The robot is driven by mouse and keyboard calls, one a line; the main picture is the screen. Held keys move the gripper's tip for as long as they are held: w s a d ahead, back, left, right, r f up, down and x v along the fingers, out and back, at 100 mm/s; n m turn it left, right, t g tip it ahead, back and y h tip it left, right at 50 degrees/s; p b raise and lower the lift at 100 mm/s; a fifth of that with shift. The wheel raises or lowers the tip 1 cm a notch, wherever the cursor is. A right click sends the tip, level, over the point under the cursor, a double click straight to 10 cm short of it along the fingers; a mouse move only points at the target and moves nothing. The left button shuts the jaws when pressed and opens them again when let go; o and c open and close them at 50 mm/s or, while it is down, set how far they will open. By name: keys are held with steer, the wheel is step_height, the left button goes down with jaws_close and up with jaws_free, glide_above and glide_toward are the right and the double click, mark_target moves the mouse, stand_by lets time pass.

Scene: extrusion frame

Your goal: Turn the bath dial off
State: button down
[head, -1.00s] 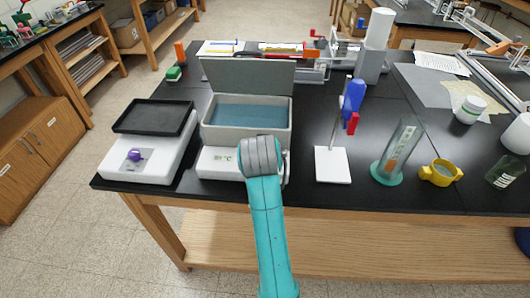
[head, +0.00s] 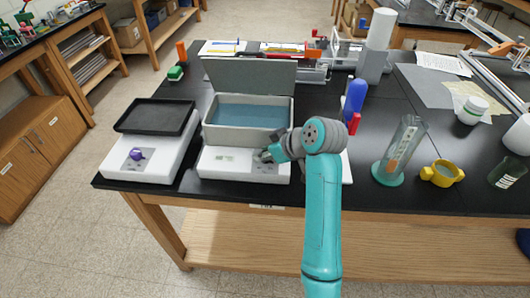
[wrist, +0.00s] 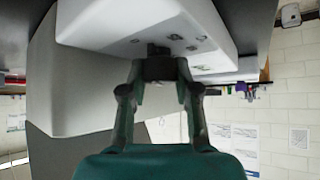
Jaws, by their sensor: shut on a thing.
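The water bath (head: 213,134) stands on the black bench, a grey basin of blue water with its lid raised behind. Its white front panel (head: 215,170) carries a small display. My gripper (head: 268,156) is at the right part of this panel. In the wrist view the bath's white housing (wrist: 110,25) fills the top, and my gripper (wrist: 160,75) is shut on the dark dial (wrist: 158,66) that sticks out from the panel. In the head view the dial is hidden by my gripper, and its pointing direction cannot be read.
A white device with a black tray (head: 155,116) and purple knob (head: 137,153) stands left of the bath. To the right are a stand with a blue bottle (head: 355,97), a glass cylinder (head: 400,150) and a yellow ring-shaped holder (head: 441,173).

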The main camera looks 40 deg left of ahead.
steer(key=shift+n+g, duration=0.9)
steer(key=shift+n, duration=0.3)
steer(key=c, duration=0.8)
jaws_free()
steer(key=v, duration=1.2)
steer(key=shift+w, duration=0.15)
